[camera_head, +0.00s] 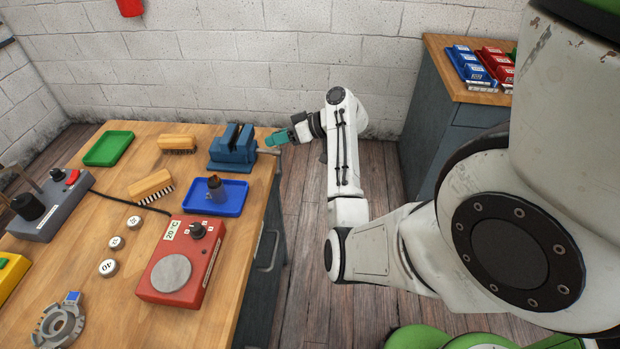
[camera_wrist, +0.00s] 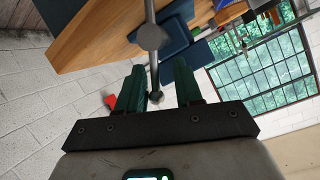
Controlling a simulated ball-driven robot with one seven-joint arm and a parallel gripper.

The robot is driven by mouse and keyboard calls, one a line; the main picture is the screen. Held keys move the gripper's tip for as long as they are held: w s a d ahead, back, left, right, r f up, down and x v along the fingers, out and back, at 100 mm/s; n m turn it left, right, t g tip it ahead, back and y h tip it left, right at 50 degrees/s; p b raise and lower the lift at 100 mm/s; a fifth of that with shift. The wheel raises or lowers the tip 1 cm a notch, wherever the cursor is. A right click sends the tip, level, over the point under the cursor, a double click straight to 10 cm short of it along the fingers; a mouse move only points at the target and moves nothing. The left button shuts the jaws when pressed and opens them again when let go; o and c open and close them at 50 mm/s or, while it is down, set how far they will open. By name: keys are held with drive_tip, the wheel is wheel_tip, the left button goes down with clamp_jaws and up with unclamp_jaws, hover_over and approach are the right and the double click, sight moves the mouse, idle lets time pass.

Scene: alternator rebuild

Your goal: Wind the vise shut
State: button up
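The blue vise (camera_head: 232,147) sits at the back right edge of the wooden bench in the head view. Its dark blue body (camera_wrist: 176,36) shows behind the round screw head (camera_wrist: 152,37) in the wrist view. The metal handle bar (camera_wrist: 154,75) runs through that head and ends in a ball. My gripper (camera_head: 273,138) is at the handle side of the vise. In the wrist view my gripper (camera_wrist: 159,65) is open, its two teal fingers on either side of the bar's ball end. Gaps show between the bar and both fingers.
The bench (camera_head: 125,231) holds a blue tray (camera_head: 234,209) with a dark object in it, two brushes, a green tray (camera_head: 108,148), a red heater box (camera_head: 180,262) and round weights. A cabinet (camera_head: 428,120) with bins stands right. Open floor lies between.

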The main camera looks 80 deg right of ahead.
drive_tip(key=a+n+h+b, duration=0.1)
drive_tip(key=b, duration=0.1)
drive_tip(key=a+n+h+b, duration=0.1)
drive_tip(key=n+b, duration=0.1)
drive_tip(key=shift+s+a+f+t+h, duration=0.1)
drive_tip(key=shift+f+t+h, duration=0.2)
drive_tip(key=n+h+b, duration=0.1)
drive_tip(key=b, duration=0.1)
drive_tip(key=a+n+h+b, duration=0.1)
drive_tip(key=n+b, duration=0.1)
drive_tip(key=shift+a+f+t, duration=0.2)
drive_tip(key=shift+t, duration=0.2)
drive_tip(key=n+b, duration=0.2)
drive_tip(key=b, duration=0.1)
drive_tip(key=a+f+n+t+h+b, duration=0.1)
drive_tip(key=b, duration=0.2)
drive_tip(key=shift+s+a+n+h, duration=0.1)
drive_tip(key=shift+a+n+h, duration=0.05)
drive_tip(key=shift+n+h, duration=0.2)
drive_tip(key=f+n+t+b, duration=0.2)
drive_tip(key=n+b, duration=0.3)
drive_tip(key=b, duration=0.2)
approach(278, 173)
drive_tip(key=shift+h, duration=0.25)
drive_tip(key=r, duration=0.1)
drive_tip(key=a+r, duration=0.1)
drive_tip(key=r, duration=0.3)
drive_tip(key=shift+s+a, duration=0.15)
drive_tip(key=shift+s, duration=0.1)
